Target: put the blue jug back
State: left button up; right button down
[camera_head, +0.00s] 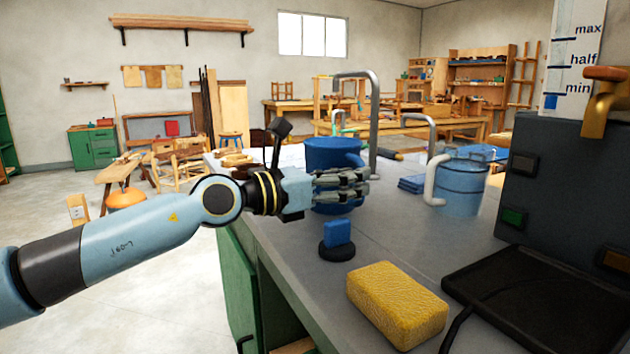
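A clear blue jug (461,186) with a pale, thick handle stands upright on the grey worktop (385,240), right of centre. A second, solid blue vessel (332,152) with a blue handle at its right stands further left. My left gripper (352,186) reaches in from the left, its grey fingers pointing right across the front of the solid blue vessel and hiding part of it. I cannot tell whether the fingers touch or grip that vessel. The clear blue jug is well to the right of the fingers. My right gripper is not in view.
A yellow sponge (397,304) and a small blue block on a black round base (337,240) are at the front. A black tray (545,300) and a dark box-like machine (570,195) fill the right. A grey tap (371,110) rises behind the solid blue vessel.

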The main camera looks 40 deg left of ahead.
pick_arm(q)
jog(key=p+v, duration=0.2)
jog(key=v, duration=0.8)
jog(key=shift+s+a+r+p, duration=0.1)
jog(key=shift+s+p, duration=0.2)
